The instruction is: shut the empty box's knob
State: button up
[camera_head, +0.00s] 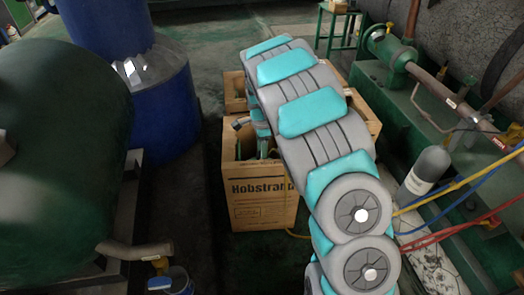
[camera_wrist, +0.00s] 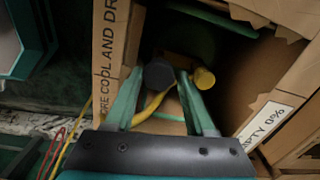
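The empty box is a tan carton (camera_head: 262,205) marked "Hobstra…" in the head view, partly covered by my arm. In the wrist view its inner side carries a white "EMPTY 0%" label (camera_wrist: 265,122). A dark round knob (camera_wrist: 157,75) shows inside the box, with a yellow round fitting (camera_wrist: 204,78) just right of it. My gripper (camera_wrist: 160,80) points down into the box. Its two green fingers stand apart on either side of the dark knob, the right one close to the yellow fitting. Whether they touch the knob cannot be told.
A yellow hose (camera_wrist: 150,108) runs between my fingers. A carton panel (camera_wrist: 110,50) stands close on the left.

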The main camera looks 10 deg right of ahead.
jog(key=shift+o, duration=0.4)
notch_tip(320, 180, up, 7)
jog(key=shift+r, duration=0.4)
jog(key=shift+s+d+r, duration=0.1)
jog(key=shift+s+r, duration=0.05)
jog(key=shift+s, duration=0.1)
jog(key=s+r+n, duration=0.3)
jog(key=s+n, duration=0.1)
jog(key=s, duration=0.6)
jog(key=s+d+r+n+g, duration=0.1)
jog(key=s+r+n, duration=0.3)
jog(key=s, duration=0.6)
jog(key=s+r+n, duration=0.3)
jog(key=s, duration=0.7)
jog(key=s+a+f+n, duration=0.1)
jog(key=s+n, duration=0.5)
jog(key=s, duration=0.7)
jog(key=shift+f+n+g, duration=0.3)
jog(key=shift+f+g, duration=0.05)
jog(key=shift+g, duration=0.05)
